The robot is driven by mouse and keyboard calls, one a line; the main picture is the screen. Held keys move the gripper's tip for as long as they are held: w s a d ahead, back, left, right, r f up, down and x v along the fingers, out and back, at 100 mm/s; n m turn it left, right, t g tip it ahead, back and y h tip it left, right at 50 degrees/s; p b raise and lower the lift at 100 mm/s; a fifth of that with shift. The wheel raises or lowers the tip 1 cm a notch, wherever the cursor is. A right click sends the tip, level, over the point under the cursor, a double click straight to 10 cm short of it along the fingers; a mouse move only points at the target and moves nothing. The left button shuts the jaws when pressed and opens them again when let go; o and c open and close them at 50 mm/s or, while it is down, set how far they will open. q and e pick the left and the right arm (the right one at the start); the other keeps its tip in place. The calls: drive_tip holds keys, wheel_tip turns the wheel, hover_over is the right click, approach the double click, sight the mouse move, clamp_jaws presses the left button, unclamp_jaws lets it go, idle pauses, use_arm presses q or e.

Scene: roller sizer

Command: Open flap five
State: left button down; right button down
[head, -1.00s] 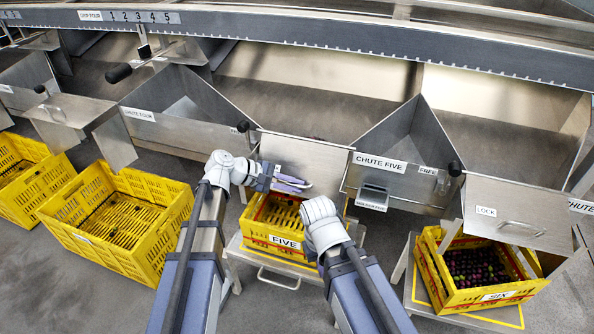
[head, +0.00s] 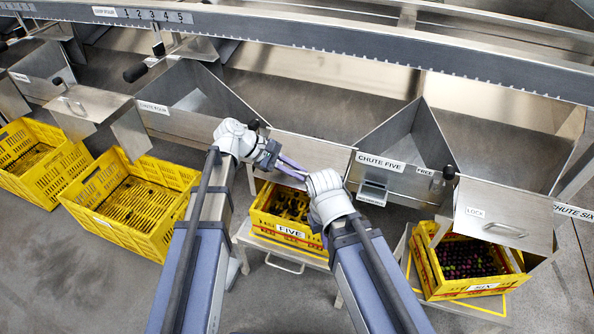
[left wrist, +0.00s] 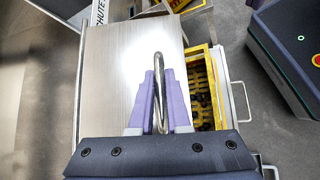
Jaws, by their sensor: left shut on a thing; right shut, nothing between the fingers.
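Flap five is the plain steel panel (head: 312,150) left of the CHUTE FIVE label, above the yellow FIVE crate (head: 290,232). In the left wrist view the flap (left wrist: 120,75) fills the middle, with its bar handle (left wrist: 160,70) standing between my purple fingers. My left gripper (head: 292,168) is shut on that handle at the flap's front part. The handle is mostly hidden in the head view. My right wrist (head: 328,197) is just right of and below the left gripper, in front of the FIVE crate. Its fingers are hidden behind the wrist.
Flap six (head: 505,212), labelled LOCK, hangs over the SIX crate (head: 482,290), which holds dark fruit. Empty yellow crates (head: 165,240) stand at the left. The CHUTE FIVE wall (head: 410,175) is right of flap five. Grey floor is open in front.

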use_arm(q)
drive_tip(key=shift+r, duration=0.1)
idle(0.3)
drive_tip(key=c, duration=0.9)
unclamp_jaws()
drive_tip(key=p+v, duration=0.4)
drive_tip(key=v, duration=0.2)
drive_tip(key=shift+a+r, duration=0.1)
drive_tip(key=shift+r, duration=0.25)
drive_tip(key=shift+a+r+p, duration=0.25)
drive_tip(key=shift+a+p, duration=0.3)
drive_tip(key=shift+a, duration=0.05)
drive_tip(key=s+d+r+m+y+p, duration=0.1)
drive_tip(key=s+r+m+y+p, duration=0.2)
drive_tip(key=p, duration=0.4)
drive_tip(key=s+r+m+y+p, duration=0.4)
drive_tip(key=s+r+m+p, duration=0.2)
drive_tip(key=s+m+p, duration=0.1)
drive_tip(key=s+d+r+m+y+p, duration=0.1)
drive_tip(key=s+r+m+y+p, duration=0.3)
drive_tip(key=s+r+m+p, duration=0.1)
drive_tip(key=shift+s+d+m+g+p, duration=0.2)
drive_tip(key=shift+s+m+p, duration=0.1)
drive_tip(key=shift+s+p, duration=0.3)
drive_tip(key=shift+s+d+m+g+p, duration=0.1)
drive_tip(key=shift+s+m+g+p, duration=0.15)
drive_tip(key=shift+s+p, duration=0.35)
